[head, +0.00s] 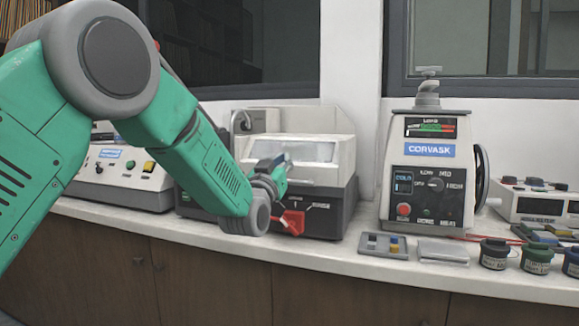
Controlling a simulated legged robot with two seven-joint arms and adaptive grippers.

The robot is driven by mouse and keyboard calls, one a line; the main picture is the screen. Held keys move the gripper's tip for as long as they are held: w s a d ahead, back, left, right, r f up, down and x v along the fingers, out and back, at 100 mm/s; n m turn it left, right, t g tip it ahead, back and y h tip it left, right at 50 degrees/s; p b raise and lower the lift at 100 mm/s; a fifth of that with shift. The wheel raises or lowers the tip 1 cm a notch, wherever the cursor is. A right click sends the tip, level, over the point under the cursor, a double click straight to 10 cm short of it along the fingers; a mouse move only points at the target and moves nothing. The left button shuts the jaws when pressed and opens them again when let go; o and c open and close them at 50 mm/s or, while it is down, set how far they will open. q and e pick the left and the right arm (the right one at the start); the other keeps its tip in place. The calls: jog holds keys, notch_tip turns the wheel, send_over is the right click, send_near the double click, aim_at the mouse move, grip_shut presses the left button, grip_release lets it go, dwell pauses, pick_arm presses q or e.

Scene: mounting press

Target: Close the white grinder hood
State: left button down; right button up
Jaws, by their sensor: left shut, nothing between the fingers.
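The white grinder hood (322,152), with a slanted clear window, sits on the dark grinder base (335,205) at the middle of the counter. It looks lowered, with its lower edge at or near the top of the base; my left gripper hides part of its left front, so I cannot tell whether it is fully seated. My left gripper (281,170) is shut and empty, in front of the hood's left lower part. Whether it touches the hood is unclear. My right gripper is out of view.
A red lever or switch (293,221) is on the base's front below my gripper. The CORVASK press (428,165) stands to the right. A flat tray (371,251), a grey block (443,253) and small jars (494,255) lie along the counter front. Another instrument (122,180) stands left.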

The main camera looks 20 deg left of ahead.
pick_arm(q)
jog(key=shift+t, duration=0.3)
jog(key=f+b, duration=0.1)
jog(key=s+d+f+b, duration=0.1)
jog(key=f+b, duration=0.1)
jog(key=f, duration=0.1)
jog(key=shift+s+d+f+b, duration=0.1)
jog(key=shift+s+d+b, duration=0.05)
jog(key=shift+d+b, duration=0.2)
jog(key=shift+f, duration=0.3)
jog(key=shift+s+a+f, duration=0.1)
jog(key=shift+a+f, duration=0.1)
jog(key=shift+a, duration=0.25)
